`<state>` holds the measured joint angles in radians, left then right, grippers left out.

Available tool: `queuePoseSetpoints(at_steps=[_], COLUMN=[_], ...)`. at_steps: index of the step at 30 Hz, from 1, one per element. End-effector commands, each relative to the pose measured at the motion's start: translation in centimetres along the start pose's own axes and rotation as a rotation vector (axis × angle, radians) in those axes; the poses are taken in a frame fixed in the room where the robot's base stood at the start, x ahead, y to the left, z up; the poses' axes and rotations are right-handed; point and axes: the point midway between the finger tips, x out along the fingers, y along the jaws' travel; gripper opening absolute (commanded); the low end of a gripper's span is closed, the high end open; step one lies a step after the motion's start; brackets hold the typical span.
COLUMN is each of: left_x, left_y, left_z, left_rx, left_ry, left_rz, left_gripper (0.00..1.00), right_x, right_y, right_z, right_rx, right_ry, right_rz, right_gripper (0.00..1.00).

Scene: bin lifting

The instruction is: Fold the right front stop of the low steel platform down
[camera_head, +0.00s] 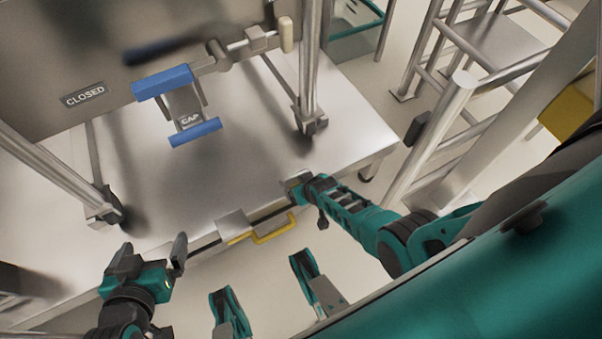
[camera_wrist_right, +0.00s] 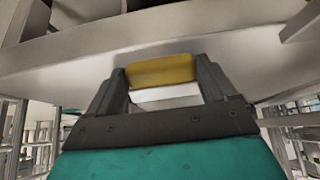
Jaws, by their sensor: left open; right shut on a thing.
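The low steel platform (camera_head: 355,125) spreads across the head view, and its edge (camera_wrist_right: 60,65) fills the top of the right wrist view. My right gripper (camera_head: 298,187) is at the platform's front edge, right of the yellow handle. In the right wrist view its fingers are shut on a yellow piece (camera_wrist_right: 163,71), which I take to be part of the right front stop. The fingers hide much of the stop in the head view, so its tilt cannot be told. My left gripper (camera_head: 153,254) is open and empty, off the front edge at the left.
A steel bin (camera_head: 55,50) with a "CLOSED" label and legs on casters stands on the platform. A blue-edged "CAP" part (camera_head: 190,105) is on its front. A yellow handle (camera_head: 275,231) sticks out from the platform's front edge. Steel rails (camera_head: 440,130) stand at the right.

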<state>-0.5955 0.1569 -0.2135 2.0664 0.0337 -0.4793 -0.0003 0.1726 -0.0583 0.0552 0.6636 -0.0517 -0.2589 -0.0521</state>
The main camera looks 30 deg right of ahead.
Motion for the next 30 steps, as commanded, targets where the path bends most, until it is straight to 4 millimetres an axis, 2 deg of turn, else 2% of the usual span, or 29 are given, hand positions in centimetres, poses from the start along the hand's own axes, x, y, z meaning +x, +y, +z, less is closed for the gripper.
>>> queuePoseSetpoints(at_steps=[17,18,23,30], left_x=[0.19,0.2,0.22,0.18], left_y=[0.38,0.38,0.37,0.35], left_z=[-0.55,-0.6,-0.68,-0.7], left_rx=[-0.013,-0.013,-0.013,-0.011], left_ry=[0.012,0.013,0.014,0.014], left_rz=[0.004,0.004,0.004,0.004], left_gripper=[1.0,1.0,1.0,1.0], right_x=[0.09,0.09,0.09,0.05], right_y=[0.03,0.03,0.03,0.03], right_z=[0.42,0.41,0.39,0.37], right_rx=[-0.001,-0.001,-0.001,-0.001], right_ry=[0.045,0.045,0.045,0.044], right_rz=[0.0,0.0,0.0,0.0], right_gripper=[0.3,0.86,1.0,1.0])
